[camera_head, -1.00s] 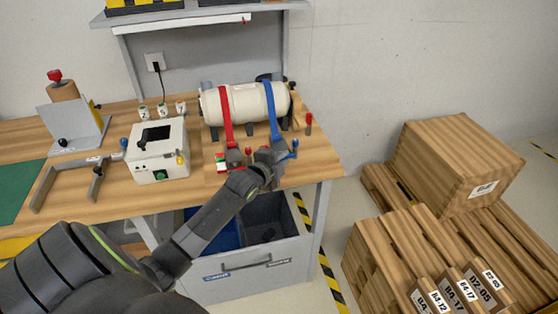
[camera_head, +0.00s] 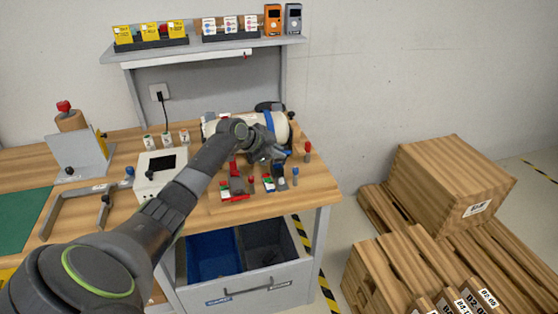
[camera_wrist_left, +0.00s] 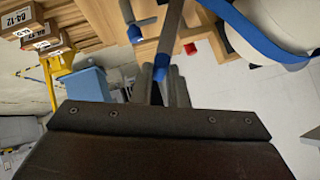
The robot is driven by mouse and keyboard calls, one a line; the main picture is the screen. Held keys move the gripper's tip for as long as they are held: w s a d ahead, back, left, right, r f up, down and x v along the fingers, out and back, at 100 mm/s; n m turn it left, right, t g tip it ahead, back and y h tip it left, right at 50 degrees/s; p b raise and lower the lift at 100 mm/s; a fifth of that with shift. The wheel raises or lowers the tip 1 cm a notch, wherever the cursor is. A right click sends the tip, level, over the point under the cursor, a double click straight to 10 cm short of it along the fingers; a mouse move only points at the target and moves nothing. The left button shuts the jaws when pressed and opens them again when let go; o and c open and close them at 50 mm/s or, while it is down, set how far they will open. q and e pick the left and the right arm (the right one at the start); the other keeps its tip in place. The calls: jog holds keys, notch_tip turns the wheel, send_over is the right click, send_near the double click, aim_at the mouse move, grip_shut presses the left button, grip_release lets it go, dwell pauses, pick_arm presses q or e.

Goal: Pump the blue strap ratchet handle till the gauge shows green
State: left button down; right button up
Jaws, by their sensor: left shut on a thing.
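The blue strap (camera_head: 269,122) runs over a white cylindrical tank (camera_head: 221,127) on the bench; it also shows in the wrist view (camera_wrist_left: 258,36). My left gripper (camera_head: 279,156) is in front of the tank, shut on the blue strap ratchet handle, whose blue part (camera_wrist_left: 160,67) shows at the fingers in the wrist view. The ratchet base (camera_head: 279,182) is below the gripper. A small gauge block (camera_head: 268,184) with coloured patches is beside it, too small to read surely. My right gripper is not in view.
A red strap ratchet with its own coloured block (camera_head: 225,189) is to the left. A blue-topped peg (camera_head: 295,177) and red-topped peg (camera_head: 308,152) stand near the right edge. A white box (camera_head: 160,172) is left. Wooden crates (camera_head: 452,185) are right of the bench.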

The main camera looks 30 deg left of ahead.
pick_arm(q)
jog(key=shift+w+a+r, duration=0.3)
jog(key=shift+w+a, duration=0.1)
jog(key=shift+a, duration=0.15)
jog(key=c, duration=1.4)
grip_release()
jog(key=shift+c, duration=0.2)
jog(key=b+v, duration=0.4)
jog(key=v, duration=1.3)
jog(key=shift+s+b, duration=0.2)
jog(key=shift+b, duration=0.15)
jog(key=shift+r, duration=0.1)
